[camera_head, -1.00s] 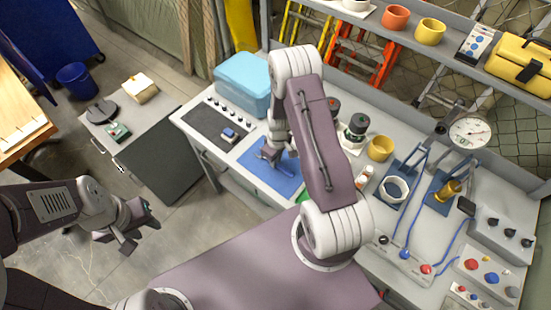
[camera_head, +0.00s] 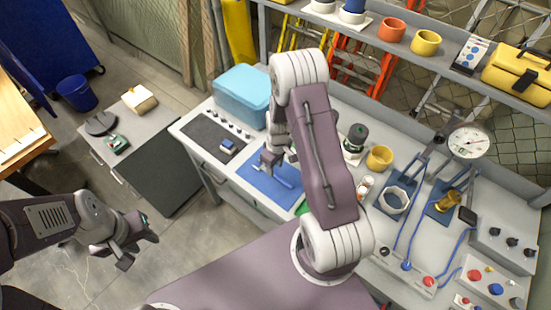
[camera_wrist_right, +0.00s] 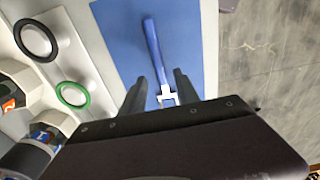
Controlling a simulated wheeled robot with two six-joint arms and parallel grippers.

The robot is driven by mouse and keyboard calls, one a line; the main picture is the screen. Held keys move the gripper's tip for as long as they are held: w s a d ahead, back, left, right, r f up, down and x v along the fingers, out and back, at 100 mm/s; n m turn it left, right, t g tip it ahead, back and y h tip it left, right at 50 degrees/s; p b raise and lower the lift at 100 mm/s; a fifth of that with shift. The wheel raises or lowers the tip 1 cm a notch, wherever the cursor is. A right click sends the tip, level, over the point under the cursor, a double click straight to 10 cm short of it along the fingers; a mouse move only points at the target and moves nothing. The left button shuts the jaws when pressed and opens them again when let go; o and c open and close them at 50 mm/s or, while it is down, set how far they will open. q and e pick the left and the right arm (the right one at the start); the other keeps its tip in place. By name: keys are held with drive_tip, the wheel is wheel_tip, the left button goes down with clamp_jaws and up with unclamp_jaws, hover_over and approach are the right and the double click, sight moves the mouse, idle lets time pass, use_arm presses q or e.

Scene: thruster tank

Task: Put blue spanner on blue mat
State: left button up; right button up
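The blue spanner (camera_wrist_right: 153,45) lies on the blue mat (camera_wrist_right: 118,30), its light-coloured jaw end (camera_wrist_right: 167,95) towards my right gripper. In the head view the spanner (camera_head: 286,176) shows on the mat (camera_head: 262,184), partly behind my right arm. My right gripper (camera_wrist_right: 160,90) is open, with one finger on each side of the jaw end and visible gaps to it. It hangs over the mat in the head view (camera_head: 279,164). My left gripper (camera_head: 138,248) is open and empty over the floor, away from the bench.
A light blue box (camera_head: 243,92) and a dark panel (camera_head: 212,137) stand left of the mat. A dark round-topped part (camera_head: 355,138), a yellow cup (camera_head: 379,158) and fixtures with blue hoses are to the right. A shelf runs behind.

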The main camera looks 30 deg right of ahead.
sight(276, 175)
wheel_tip(276, 175, up, 8)
drive_tip(key=s+a+r+m, duration=0.2)
drive_tip(key=s+a+r, duration=0.2)
drive_tip(key=s, duration=0.2)
drive_tip(key=s+a+r+m, duration=0.3)
drive_tip(key=s+a, duration=0.1)
drive_tip(key=s, duration=0.3)
drive_tip(key=shift+t, duration=0.3)
drive_tip(key=f+b, duration=0.2)
drive_tip(key=b, duration=0.1)
drive_tip(key=f+b, duration=0.1)
drive_tip(key=f, duration=0.1)
drive_tip(key=shift+w+d+b, duration=0.1)
drive_tip(key=shift+w+b, duration=0.2)
drive_tip(key=shift+w, duration=0.05)
